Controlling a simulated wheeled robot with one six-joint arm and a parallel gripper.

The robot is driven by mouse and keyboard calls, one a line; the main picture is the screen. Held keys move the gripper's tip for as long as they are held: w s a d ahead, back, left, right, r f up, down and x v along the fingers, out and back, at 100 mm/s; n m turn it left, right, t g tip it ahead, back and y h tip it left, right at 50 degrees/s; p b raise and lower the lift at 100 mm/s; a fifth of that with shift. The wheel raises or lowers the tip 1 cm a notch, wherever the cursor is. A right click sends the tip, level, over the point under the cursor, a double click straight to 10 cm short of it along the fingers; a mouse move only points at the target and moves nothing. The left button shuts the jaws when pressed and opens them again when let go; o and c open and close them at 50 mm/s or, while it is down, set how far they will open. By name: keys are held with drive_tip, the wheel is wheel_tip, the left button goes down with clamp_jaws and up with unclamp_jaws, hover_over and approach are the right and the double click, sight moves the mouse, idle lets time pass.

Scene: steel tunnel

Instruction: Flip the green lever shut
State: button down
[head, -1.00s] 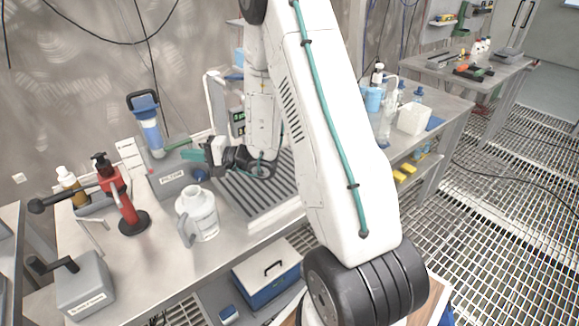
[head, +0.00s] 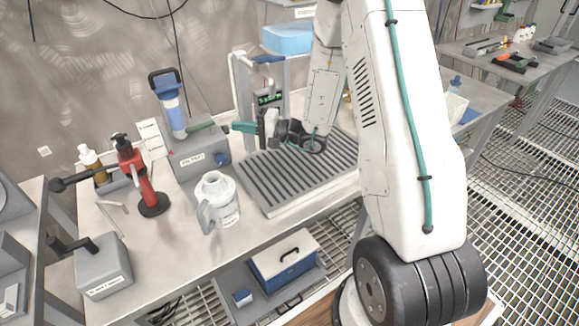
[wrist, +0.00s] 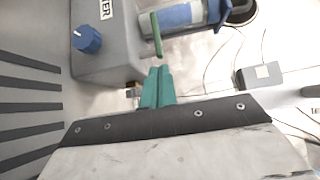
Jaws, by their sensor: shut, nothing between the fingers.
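The green lever (head: 200,127) sits on top of a grey filter box (head: 190,160), beside a clear-and-blue filter cylinder (head: 172,112). In the head view it sticks out to the right, tilted slightly up. In the wrist view the lever (wrist: 157,33) points toward my fingers, its end just above the fingertips. My gripper (head: 236,127) has teal fingers, shut and empty, right of the lever with a small gap in the head view. The fingers also show in the wrist view (wrist: 159,70). The box has a blue knob (wrist: 87,39) on its front.
A white jug (head: 218,203) stands in front of the box. A red dispenser (head: 143,175) and an amber bottle (head: 92,165) stand to the left. A ribbed grey drain tray (head: 290,175) lies below my gripper. A stand with a green display (head: 268,99) is behind it.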

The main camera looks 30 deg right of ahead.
drive_tip(key=w+d+v, duration=0.1)
drive_tip(key=v, duration=1)
drive_tip(key=s+a+r+n+g+h, duration=0.1)
drive_tip(key=s+a+g, duration=0.4)
drive_tip(key=s, duration=0.5)
drive_tip(key=s+a+r+n+g+h, duration=0.2)
drive_tip(key=s+a+r+g, duration=0.2)
drive_tip(key=s+g, duration=0.6)
drive_tip(key=shift+a+r+n, duration=0.4)
drive_tip(key=shift+a, duration=0.65)
